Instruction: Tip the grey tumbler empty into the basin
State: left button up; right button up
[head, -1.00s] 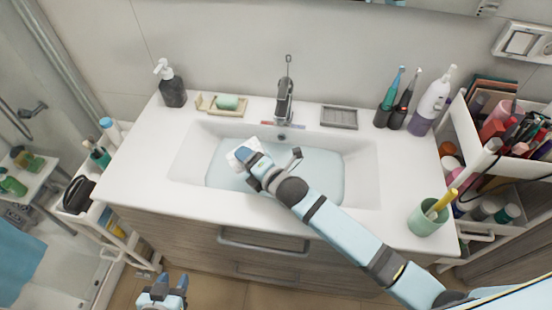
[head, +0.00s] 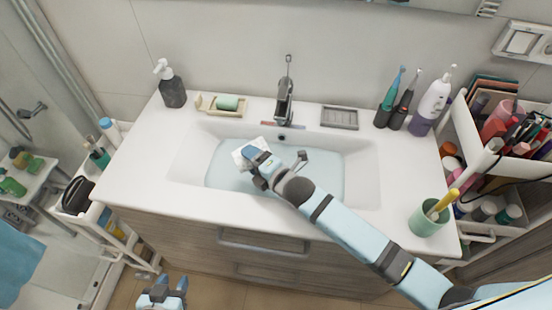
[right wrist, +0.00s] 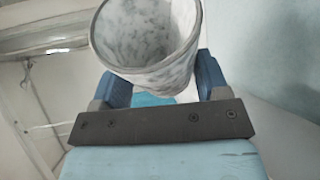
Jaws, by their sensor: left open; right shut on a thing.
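The grey tumbler, marbled grey and white (right wrist: 145,40), is held between the blue fingers of my right gripper in the right wrist view. In the head view, it is a small pale shape (head: 242,155) over the left part of the basin (head: 368,170), looking tilted. My right gripper (head: 256,162) is shut on it, above the bluish basin floor. The tumbler's contents, and anything pouring from it, cannot be made out. My left gripper (head: 164,290) is open and empty, low in front of the cabinet.
The tap (head: 284,100) stands behind the basin. A soap dispenser (head: 171,85) and soap dish (head: 219,106) are back left; a grey tray (head: 339,118) and toothbrush holders (head: 388,112) are back right. A green cup (head: 425,218) stands at the front right. The front left counter is clear.

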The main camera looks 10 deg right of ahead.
jog(key=shift+d, duration=0.25)
jog(key=shift+w+d+r+m+t+y, duration=0.15)
jog(key=shift+r+m+y, duration=0.1)
jog(key=shift+m, duration=0.25)
jog(key=shift+d+r+m+t+y, duration=0.15)
jog(key=shift+m+y, duration=0.1)
jog(key=shift+m, duration=0.25)
dwell(0.4)
jog(key=shift+r, duration=0.1)
